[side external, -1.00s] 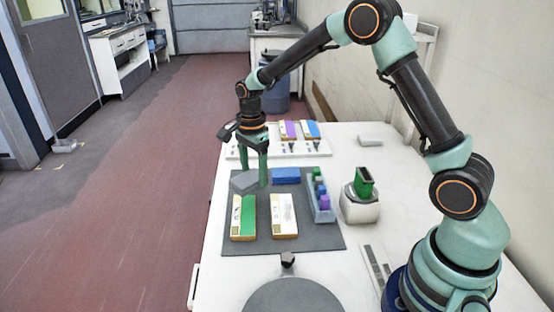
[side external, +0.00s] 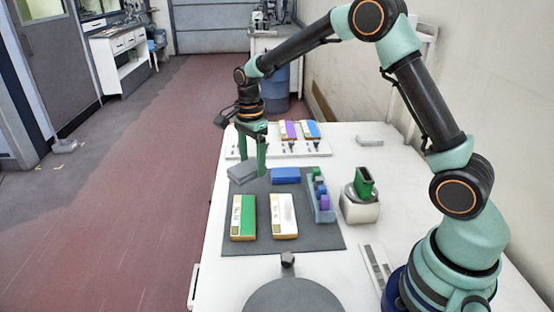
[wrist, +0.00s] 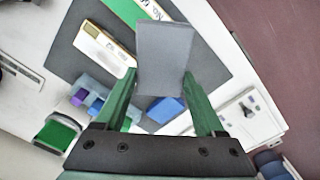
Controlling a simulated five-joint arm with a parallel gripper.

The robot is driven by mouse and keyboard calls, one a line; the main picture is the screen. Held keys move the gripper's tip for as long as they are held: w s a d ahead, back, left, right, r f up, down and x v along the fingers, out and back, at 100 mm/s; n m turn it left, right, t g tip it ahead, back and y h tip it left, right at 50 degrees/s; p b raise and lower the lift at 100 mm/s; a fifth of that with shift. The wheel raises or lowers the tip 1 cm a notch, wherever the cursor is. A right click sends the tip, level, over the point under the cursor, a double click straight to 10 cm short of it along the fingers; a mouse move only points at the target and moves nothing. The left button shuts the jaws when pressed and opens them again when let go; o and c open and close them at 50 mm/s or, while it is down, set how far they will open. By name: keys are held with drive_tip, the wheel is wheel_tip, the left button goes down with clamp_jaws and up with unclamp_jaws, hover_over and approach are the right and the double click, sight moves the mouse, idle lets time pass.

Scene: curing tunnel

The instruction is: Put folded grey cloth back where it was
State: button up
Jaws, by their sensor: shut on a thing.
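The folded grey cloth (side external: 243,174) is a flat grey block at the far left corner of the dark grey mat (side external: 305,240). My gripper (side external: 253,168) is above the mat's far left part, pointing down, with its green fingers at the cloth. In the wrist view the cloth (wrist: 163,55) sits between the fingertips of my gripper (wrist: 160,80), which is shut on it. It looks slightly tilted in the side view. Whether its underside touches the mat or is just above it, I cannot tell.
On the mat are a green-and-white box (side external: 243,217), a white box (side external: 284,215), a blue block (side external: 286,175) and a tray of coloured pieces (side external: 321,205). A white device (side external: 360,207) stands to the right. A white rack (side external: 310,148) with boxes is behind.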

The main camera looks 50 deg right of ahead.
drive_tip(key=w+d+r+m, duration=0.8)
drive_tip(key=r, duration=0.2)
drive_tip(key=f, duration=2)
drive_tip(key=shift+s+a, duration=0.2)
drive_tip(key=shift+f, duration=0.1)
drive_tip(key=o, duration=1.2)
drive_tip(key=shift+c, duration=0.2)
